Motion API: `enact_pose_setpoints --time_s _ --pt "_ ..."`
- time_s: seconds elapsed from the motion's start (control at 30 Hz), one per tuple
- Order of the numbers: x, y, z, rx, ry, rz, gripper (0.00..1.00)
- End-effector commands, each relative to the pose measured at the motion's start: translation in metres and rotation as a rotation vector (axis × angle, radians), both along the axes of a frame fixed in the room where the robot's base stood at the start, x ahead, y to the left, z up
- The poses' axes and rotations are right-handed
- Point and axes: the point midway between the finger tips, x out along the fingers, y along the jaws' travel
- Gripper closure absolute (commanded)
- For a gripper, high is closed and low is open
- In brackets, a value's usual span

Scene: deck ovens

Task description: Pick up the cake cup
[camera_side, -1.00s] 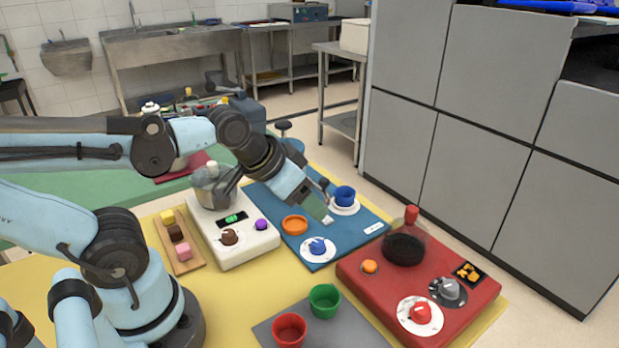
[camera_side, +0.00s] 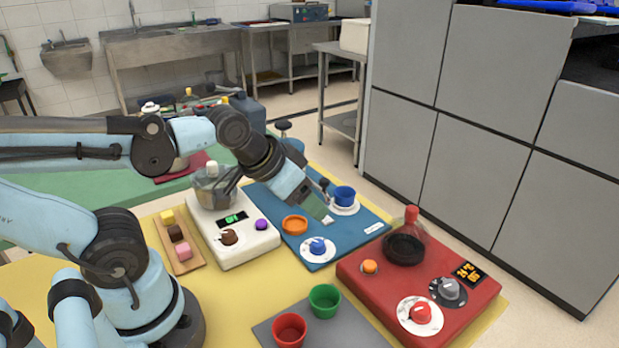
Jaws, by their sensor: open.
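My gripper (camera_side: 327,205) is open over the blue board (camera_side: 270,190), just left of a blue cup (camera_side: 345,195). The blue cup stands upright on a white saucer (camera_side: 344,209). From this side I cannot tell whether the fingers touch the cup. A green cup (camera_side: 324,300) and a red cup (camera_side: 289,330) stand upright on a grey mat (camera_side: 350,334) at the front. No label shows which one is the cake cup.
An orange dish (camera_side: 295,225) and a blue knob (camera_side: 317,246) are on the blue board. A white mixer unit (camera_side: 252,247) stands left of it. A red unit (camera_side: 362,287) with a dark pan (camera_side: 404,249) stands at right. A wooden tray (camera_side: 190,262) holds small cakes.

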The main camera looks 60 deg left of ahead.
Motion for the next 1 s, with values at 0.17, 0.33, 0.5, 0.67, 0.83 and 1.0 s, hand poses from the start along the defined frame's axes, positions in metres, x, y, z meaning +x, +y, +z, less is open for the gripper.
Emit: enact_pose_setpoints --time_s 0.17,0.33,0.5,0.67,0.83,1.0 --pt "0.0 0.0 0.0 0.0 0.0 0.0 0.36" --pt "0.0 0.0 0.0 0.0 0.0 0.0 0.36" --pt "0.0 0.0 0.0 0.0 0.0 0.0 0.16" --pt "0.0 0.0 0.0 0.0 0.0 0.0 0.16" --pt "-0.002 -0.004 -0.001 0.018 0.025 -0.052 0.16" --pt "-0.014 -0.026 -0.004 0.091 0.139 -0.331 0.16"
